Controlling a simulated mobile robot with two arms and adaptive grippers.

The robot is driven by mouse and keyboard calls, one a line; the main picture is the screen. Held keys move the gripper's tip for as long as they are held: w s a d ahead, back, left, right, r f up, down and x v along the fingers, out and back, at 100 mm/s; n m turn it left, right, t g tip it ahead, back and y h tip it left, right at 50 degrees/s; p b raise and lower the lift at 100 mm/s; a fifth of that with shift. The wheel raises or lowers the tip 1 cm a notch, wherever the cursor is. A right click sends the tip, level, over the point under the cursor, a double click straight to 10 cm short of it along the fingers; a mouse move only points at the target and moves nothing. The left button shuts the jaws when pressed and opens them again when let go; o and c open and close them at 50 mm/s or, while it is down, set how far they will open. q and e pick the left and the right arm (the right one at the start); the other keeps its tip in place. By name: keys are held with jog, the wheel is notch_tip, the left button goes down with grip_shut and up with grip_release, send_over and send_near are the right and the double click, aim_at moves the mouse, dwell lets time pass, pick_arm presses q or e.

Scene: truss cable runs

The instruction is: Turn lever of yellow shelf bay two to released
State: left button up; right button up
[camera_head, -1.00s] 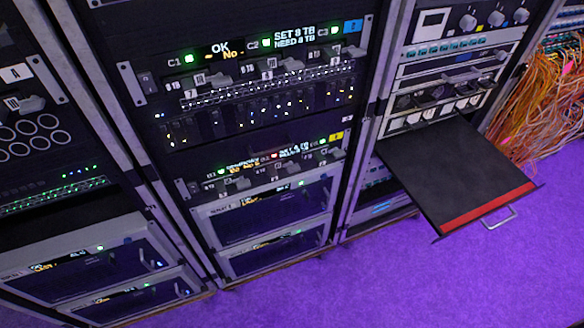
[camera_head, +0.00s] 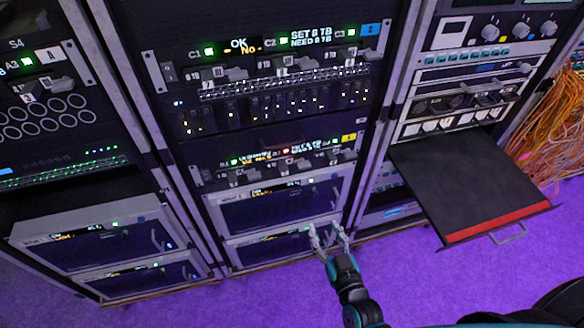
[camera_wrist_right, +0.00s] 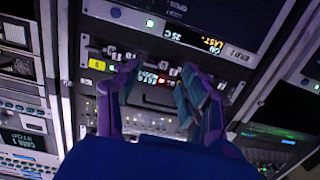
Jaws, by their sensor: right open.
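The yellow shelf is a dark row in the middle rack, marked by a yellow label (camera_head: 348,137). The label also shows in the right wrist view (camera_wrist_right: 97,64), where the shelf appears turned over. The shelf has three bays with small grey levers. The middle bay's lever (camera_head: 288,164) sits under a red light (camera_head: 286,152); the outer bays have green lights. The lever's exact angle is too small to tell. My right gripper (camera_head: 328,238) is open and empty, below the shelf in the head view. In the wrist view its fingers (camera_wrist_right: 158,82) partly cover the shelf. My left gripper is not in view.
A blue-labelled shelf (camera_head: 371,30) with similar levers is above. Two grey-framed units (camera_head: 280,205) with handles are below. A black pull-out tray (camera_head: 465,185) with a red edge juts out at right. Orange cables (camera_head: 560,120) hang beyond it. The purple floor is clear in front.

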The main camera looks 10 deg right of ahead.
notch_tip(320, 180, up, 4)
jog(key=r+t, duration=0.1)
send_near(305, 168)
jog(key=w, duration=1)
jog(key=shift+a+p, duration=0.3)
jog(key=shift+p, duration=0.1)
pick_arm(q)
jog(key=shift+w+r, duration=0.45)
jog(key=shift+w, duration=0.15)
pick_arm(e)
jog(key=shift+s, duration=0.1)
jog(key=c, duration=0.9)
